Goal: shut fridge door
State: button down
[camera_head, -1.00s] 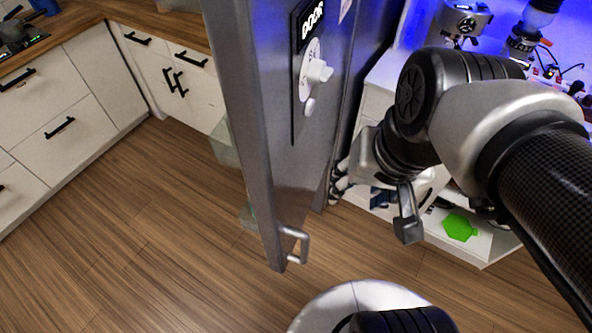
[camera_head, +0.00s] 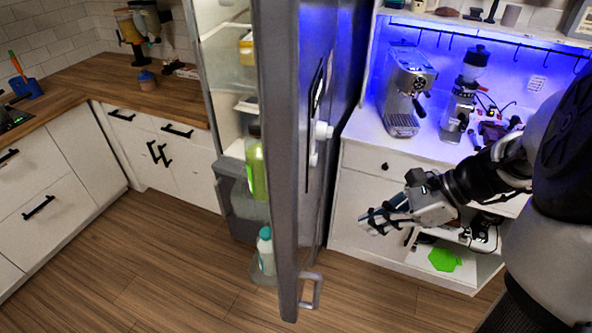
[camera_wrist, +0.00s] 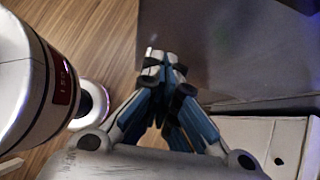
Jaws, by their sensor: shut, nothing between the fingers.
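The fridge door (camera_head: 278,150) stands open in the head view, seen almost edge-on, with its bar handle (camera_head: 312,291) low on the near edge. The open fridge interior (camera_head: 222,75) shows to its left. In the wrist view my gripper (camera_wrist: 162,66) is shut and empty, before a large grey panel (camera_wrist: 225,45); I cannot tell which fridge part that is.
A white cabinet (camera_head: 360,200) with an espresso machine (camera_head: 408,90) and a grinder (camera_head: 460,105) stands behind my gripper. A green hexagonal item (camera_head: 444,260) lies on its low shelf. White drawers (camera_head: 60,180) line the left. The wooden floor (camera_head: 160,270) left of the door is clear.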

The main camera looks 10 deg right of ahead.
jog(key=b, duration=0.4)
send_near(302, 239)
jog(key=shift+m, duration=0.3)
jog(key=x, duration=0.5)
jog(key=shift+w+d+f, duration=0.1)
jog(key=shift+d+f, duration=0.2)
jog(key=shift+f, duration=0.15)
jog(key=shift+w+a, duration=0.1)
